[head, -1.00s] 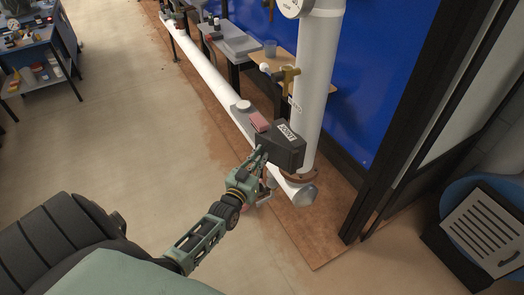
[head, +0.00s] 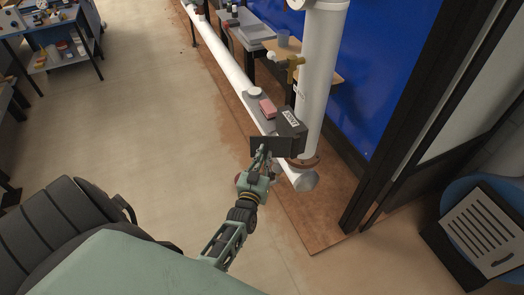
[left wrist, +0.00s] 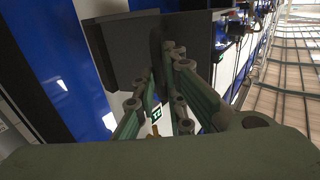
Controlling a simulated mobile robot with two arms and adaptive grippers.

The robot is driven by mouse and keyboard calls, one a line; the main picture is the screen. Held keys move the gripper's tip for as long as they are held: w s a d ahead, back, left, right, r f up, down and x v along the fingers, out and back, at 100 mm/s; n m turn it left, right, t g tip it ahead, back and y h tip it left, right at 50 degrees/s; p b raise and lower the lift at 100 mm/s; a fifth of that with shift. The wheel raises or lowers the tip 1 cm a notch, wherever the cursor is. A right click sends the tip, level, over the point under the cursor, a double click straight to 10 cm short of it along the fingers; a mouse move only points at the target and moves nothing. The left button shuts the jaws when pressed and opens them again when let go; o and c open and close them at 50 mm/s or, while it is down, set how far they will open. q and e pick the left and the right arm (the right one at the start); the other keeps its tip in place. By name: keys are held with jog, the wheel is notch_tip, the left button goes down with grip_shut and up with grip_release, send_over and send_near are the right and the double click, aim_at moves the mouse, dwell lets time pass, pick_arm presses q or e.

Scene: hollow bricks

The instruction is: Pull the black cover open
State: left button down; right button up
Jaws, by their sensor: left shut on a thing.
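The black cover (head: 272,147) is a dark flat panel on the front of a small black box with a white label (head: 290,123). The box is fixed by the foot of the white upright pipe. The cover stands out from the box at an angle. My left gripper (head: 262,152) is at the cover's left part and is shut on it. In the left wrist view the fingers (left wrist: 170,60) close on a dark piece in front of the grey-black cover panel (left wrist: 112,50). The exact contact is partly hidden by the fingers. My right gripper is not in view.
The thick white upright pipe (head: 321,85) stands just behind the box. A black bin with a slatted panel (head: 488,232) stands right. The floor at left is open.

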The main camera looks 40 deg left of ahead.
pick_arm(q)
jog(key=shift+s+d+r, duration=0.1)
jog(key=shift+d+r, duration=0.05)
jog(key=shift+d, duration=0.85)
jog(key=shift+s+d+r, duration=0.1)
jog(key=shift+d+r, duration=0.05)
jog(key=shift+d, duration=0.85)
jog(key=c, duration=2.1)
grip_release()
jog(key=shift+o, duration=1)
jog(key=shift+w+d, duration=0.2)
jog(key=shift+w, duration=0.1)
jog(key=shift+s, duration=0.1)
jog(key=a+v, duration=0.1)
jog(key=v, duration=0.6)
jog(key=shift+s+d+f, duration=0.15)
jog(key=shift+s+f, duration=0.05)
jog(key=shift+s, duration=0.25)
